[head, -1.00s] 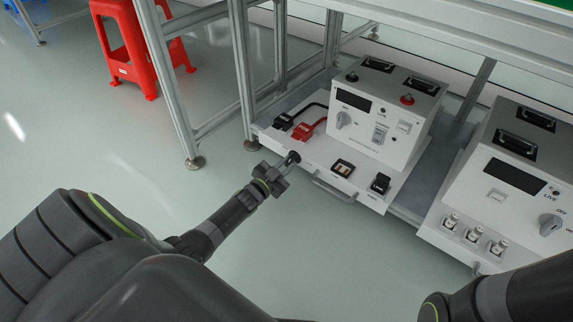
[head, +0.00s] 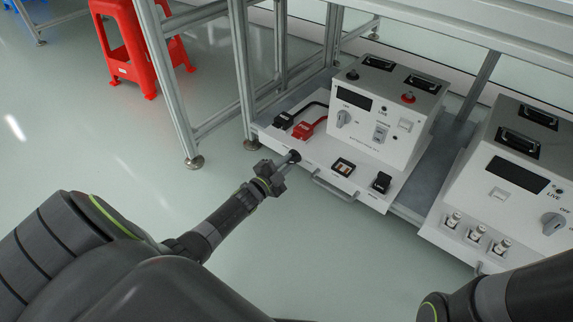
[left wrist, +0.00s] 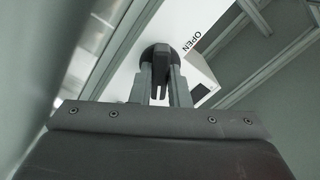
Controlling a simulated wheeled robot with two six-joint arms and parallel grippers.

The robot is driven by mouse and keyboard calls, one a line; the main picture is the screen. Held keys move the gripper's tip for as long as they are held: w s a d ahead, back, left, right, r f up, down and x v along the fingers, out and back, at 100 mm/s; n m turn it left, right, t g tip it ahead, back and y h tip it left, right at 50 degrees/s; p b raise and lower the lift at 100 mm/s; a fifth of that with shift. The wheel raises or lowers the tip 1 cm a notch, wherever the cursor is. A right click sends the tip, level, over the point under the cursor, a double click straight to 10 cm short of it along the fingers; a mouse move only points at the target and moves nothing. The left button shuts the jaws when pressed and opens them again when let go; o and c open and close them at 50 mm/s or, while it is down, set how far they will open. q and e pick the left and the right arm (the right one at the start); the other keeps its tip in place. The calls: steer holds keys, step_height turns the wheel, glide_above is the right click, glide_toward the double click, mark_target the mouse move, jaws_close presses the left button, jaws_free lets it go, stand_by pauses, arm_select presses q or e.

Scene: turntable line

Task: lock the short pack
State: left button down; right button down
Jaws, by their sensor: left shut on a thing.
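A white pack (head: 383,112) with a dark display, a dial and switches stands on a white base plate (head: 318,158) on the lower shelf. A black round knob (head: 295,156) with a raised grip bar sits at the plate's front left. My left gripper (head: 285,163) is shut on this knob. In the left wrist view the knob (left wrist: 160,52) shows between the two fingers (left wrist: 160,75), with the word OPEN printed to its right. The knob's exact angle is hard to read. My right gripper is out of view; only part of that arm shows at lower right.
Black and red plugs (head: 306,128) lie on the plate behind the knob. A bar handle (head: 334,191) runs along its front. A second white pack (head: 510,185) stands to the right. Frame legs (head: 243,75) and a red stool (head: 136,45) are at left. The floor in front is open.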

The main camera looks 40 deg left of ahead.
arm_select(q)
steer(key=m, duration=0.2)
steer(key=shift+f+m+b, duration=0.1)
steer(key=shift+m+b, duration=0.25)
steer(key=shift+m, duration=0.05)
steer(key=shift+m+b, duration=0.45)
steer(key=shift+m, duration=1.55)
steer(key=c, duration=1.4)
jaws_free()
